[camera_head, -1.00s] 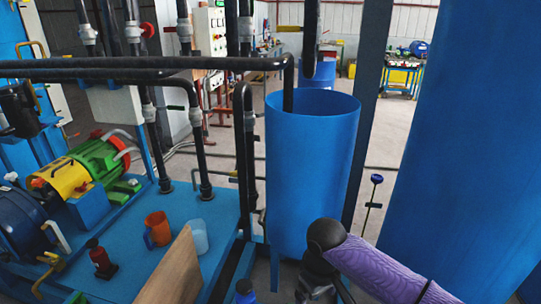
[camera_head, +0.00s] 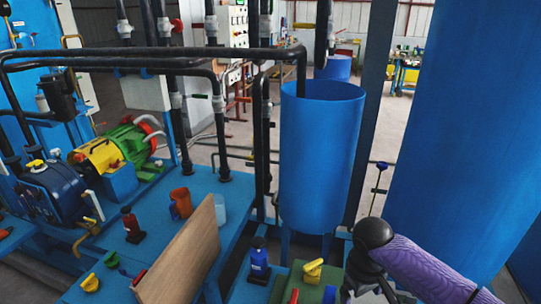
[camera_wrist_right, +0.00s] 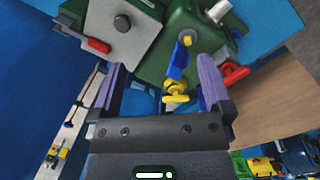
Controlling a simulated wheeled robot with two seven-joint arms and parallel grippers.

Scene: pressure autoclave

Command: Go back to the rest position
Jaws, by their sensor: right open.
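My right arm, with its purple sleeve (camera_head: 425,268) and black joint (camera_head: 373,233), comes in at the lower right of the head view. Its hand runs out of the bottom edge there. In the right wrist view my right gripper (camera_wrist_right: 160,82) is open, with two purple fingers spread wide and nothing held. A yellow valve handle (camera_wrist_right: 176,97) with a blue lever (camera_wrist_right: 180,60) shows between and beyond the fingers. I cannot tell how far it is from the fingertips. My left gripper and arm are not in view.
A green block (camera_head: 312,283) with a yellow handle and a blue bottle (camera_head: 259,262) sit near my right arm. A wooden board (camera_head: 190,255) leans on the blue bench. A blue tank (camera_head: 320,160) and a large blue column (camera_head: 455,120) stand beyond.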

